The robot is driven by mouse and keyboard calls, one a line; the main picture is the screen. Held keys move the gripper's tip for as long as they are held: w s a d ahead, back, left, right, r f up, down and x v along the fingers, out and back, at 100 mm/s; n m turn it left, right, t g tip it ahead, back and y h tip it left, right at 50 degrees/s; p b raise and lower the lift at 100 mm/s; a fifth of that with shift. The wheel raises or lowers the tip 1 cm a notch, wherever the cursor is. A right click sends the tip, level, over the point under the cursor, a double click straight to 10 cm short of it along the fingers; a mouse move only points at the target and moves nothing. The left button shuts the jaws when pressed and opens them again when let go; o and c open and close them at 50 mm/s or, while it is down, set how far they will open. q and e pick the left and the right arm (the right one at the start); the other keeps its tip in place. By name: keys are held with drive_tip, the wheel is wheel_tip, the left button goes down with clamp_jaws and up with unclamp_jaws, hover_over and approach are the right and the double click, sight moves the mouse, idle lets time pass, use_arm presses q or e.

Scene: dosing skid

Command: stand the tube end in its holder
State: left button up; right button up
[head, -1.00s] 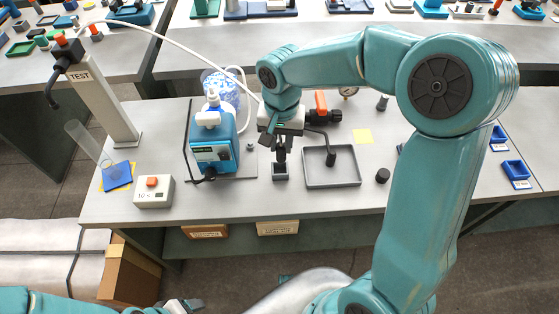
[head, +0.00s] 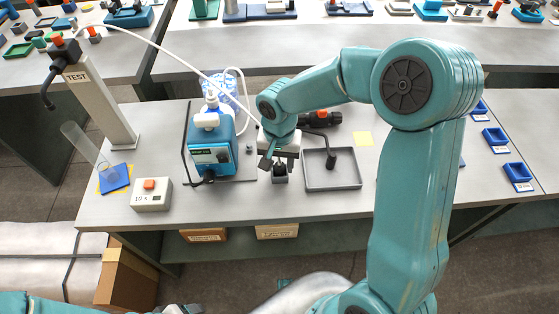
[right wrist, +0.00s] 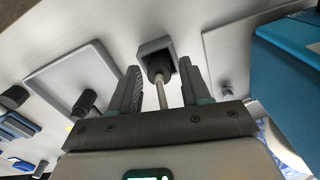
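The white tube (right wrist: 162,95) runs between the fingers of my right gripper (right wrist: 160,75) in the right wrist view. Its dark tube end (right wrist: 158,66) is at the grey square holder (right wrist: 154,45), with the holder's walls around it; how deep it sits is unclear. The fingers stand apart on either side, with gaps between them and the tube. In the head view my right gripper (head: 279,160) is right over the holder (head: 280,176) and mostly hides the tube end. My left gripper (head: 180,309) only peeps in at the bottom edge.
A blue pump (head: 212,155) stands close left of the holder, a grey tray (head: 332,180) close right. The white hose arcs to the TEST post (head: 98,100) at the left. A timer box (head: 151,195) and a clear cylinder (head: 85,143) are farther left.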

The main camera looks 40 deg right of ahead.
sight(280, 163)
drive_tip(key=shift+s, duration=0.1)
drive_tip(key=shift+r, duration=0.55)
wheel_tip(280, 163, up, 11)
drive_tip(key=p, duration=0.1)
drive_tip(key=shift+r+p, duration=0.15)
drive_tip(key=shift+p, duration=0.15)
